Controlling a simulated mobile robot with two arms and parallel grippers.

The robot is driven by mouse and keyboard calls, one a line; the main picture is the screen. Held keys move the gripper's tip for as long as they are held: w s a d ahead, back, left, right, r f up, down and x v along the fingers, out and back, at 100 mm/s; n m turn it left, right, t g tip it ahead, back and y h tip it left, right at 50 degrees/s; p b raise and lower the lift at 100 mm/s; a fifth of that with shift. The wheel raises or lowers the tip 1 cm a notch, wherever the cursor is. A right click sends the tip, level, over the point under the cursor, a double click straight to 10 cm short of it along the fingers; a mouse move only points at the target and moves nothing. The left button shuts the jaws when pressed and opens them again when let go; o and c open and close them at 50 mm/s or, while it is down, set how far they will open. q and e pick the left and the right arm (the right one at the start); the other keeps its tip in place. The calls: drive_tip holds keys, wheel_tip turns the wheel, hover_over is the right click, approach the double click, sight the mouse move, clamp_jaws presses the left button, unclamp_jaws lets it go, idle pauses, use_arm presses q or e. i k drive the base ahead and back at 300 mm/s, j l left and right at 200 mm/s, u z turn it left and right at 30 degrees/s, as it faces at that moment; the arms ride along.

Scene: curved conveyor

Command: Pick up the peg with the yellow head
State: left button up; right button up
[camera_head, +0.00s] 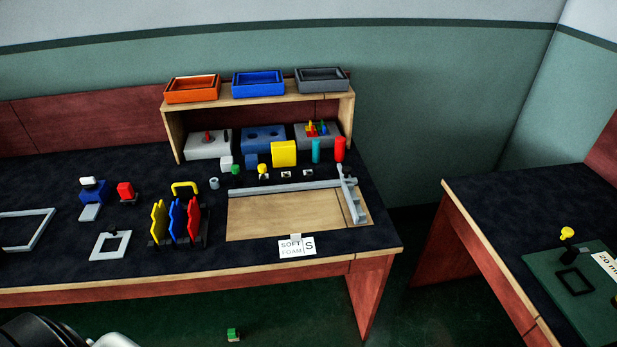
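A small yellow-headed piece (263,170) stands on the dark table top below the shelf, left of the large yellow block. Another yellow-headed piece (567,233) shows on the right-hand table, at the back edge of a green board. It has a round yellow top, and a dark part shows just below and left of it. I cannot tell from this distance which of them is the peg. Neither gripper shows; only dark and white parts of my own body appear at the bottom left.
A wooden shelf (264,98) carries orange, blue and grey trays. Coloured blocks and cylinders stand below it. A wooden board (290,215) and upright coloured tools (176,222) fill the front. A gap of floor separates the right table (500,210). A small green block (233,335) lies on the floor.

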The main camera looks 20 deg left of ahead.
sight(262, 168)
drive_tip(key=j+z, duration=0.25)
drive_tip(key=j, duration=0.55)
drive_tip(key=j+z, duration=0.25)
drive_tip(key=j, duration=0.5)
